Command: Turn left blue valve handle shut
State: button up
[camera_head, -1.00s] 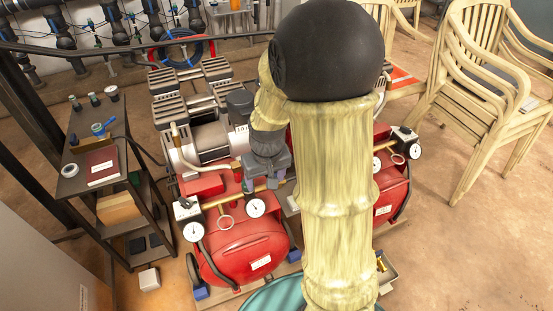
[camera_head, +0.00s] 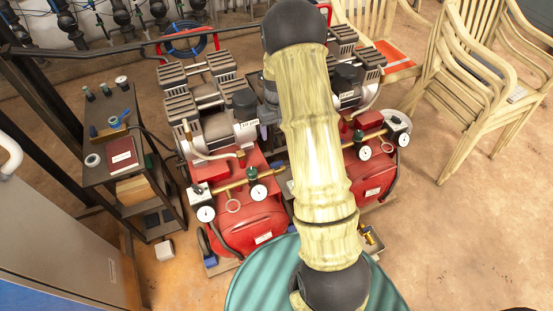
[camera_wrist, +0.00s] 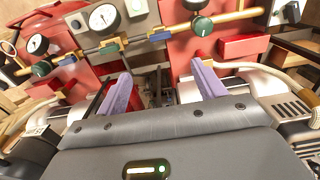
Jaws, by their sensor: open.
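Two small blue valve handles sit on the brass pipes of the red compressors. I cannot tell for certain which one the task calls left. My gripper (camera_wrist: 153,80) is open and empty, its two purple fingers pointing toward the pipes. The handles lie beyond the fingertips, apart from them. In the head view my arm hides most of the gripper; a purple finger (camera_head: 264,132) shows between the compressors.
The left compressor (camera_head: 247,222) and right compressor (camera_head: 372,178) stand close together, with gauges and hoses around the gap. A dark shelf (camera_head: 97,177) is at left. Stacked chairs (camera_head: 480,80) stand at right. Floor is open at the lower right.

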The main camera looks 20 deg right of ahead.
aim_at(277, 163)
jog(key=shift+f, duration=0.1)
notch_tip(277, 163, down, 17)
jog(key=shift+f+b, duration=0.1)
jog(key=shift+b, duration=0.3)
jog(key=c, duration=1)
